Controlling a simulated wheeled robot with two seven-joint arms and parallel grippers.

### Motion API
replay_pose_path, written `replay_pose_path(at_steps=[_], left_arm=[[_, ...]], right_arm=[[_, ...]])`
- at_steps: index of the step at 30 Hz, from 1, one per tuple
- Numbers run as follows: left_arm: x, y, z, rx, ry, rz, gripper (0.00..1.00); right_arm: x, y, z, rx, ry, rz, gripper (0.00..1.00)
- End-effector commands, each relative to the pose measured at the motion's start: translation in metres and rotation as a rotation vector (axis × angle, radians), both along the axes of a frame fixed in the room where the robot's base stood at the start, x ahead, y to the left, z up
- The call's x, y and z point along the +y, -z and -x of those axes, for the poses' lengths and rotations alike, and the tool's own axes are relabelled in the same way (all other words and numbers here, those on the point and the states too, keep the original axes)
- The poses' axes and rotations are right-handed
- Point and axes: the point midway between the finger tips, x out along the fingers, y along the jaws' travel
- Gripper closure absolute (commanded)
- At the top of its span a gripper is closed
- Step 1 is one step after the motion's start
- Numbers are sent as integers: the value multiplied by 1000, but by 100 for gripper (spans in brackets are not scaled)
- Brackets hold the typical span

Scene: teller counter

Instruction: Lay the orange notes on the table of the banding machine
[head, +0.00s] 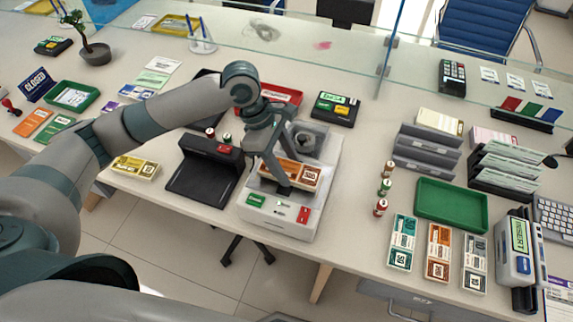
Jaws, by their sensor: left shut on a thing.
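The banding machine (270,218) is a white box near the front edge of the counter, with a green button and a red button on its front. My left gripper (287,180) is over the middle of the machine, shut on the orange notes (303,176). The notes lie flat across the machine's table, with the fingers hiding part of them. I cannot tell whether the notes touch the table. My right gripper is not in view.
A black device (205,172) stands close left of the machine, with yellow notes (136,167) beyond it. A glass screen (330,55) runs behind.

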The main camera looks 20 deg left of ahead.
Motion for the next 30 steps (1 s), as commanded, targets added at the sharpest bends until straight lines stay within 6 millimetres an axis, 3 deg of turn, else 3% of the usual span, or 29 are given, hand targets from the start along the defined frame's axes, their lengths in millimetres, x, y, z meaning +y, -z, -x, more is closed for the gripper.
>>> replay_pose_path(at_steps=[4,16,17,19,30], left_arm=[[0,11,0,-1,1,-1,78],[0,13,0,0,0,0,78],[0,14,0,-1,0,0,49],[0,15,0,-1,0,0,35],[0,14,0,-2,0,0,35]], right_arm=[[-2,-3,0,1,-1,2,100],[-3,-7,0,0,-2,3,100],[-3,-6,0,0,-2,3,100],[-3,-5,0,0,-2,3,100],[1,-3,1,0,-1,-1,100]])
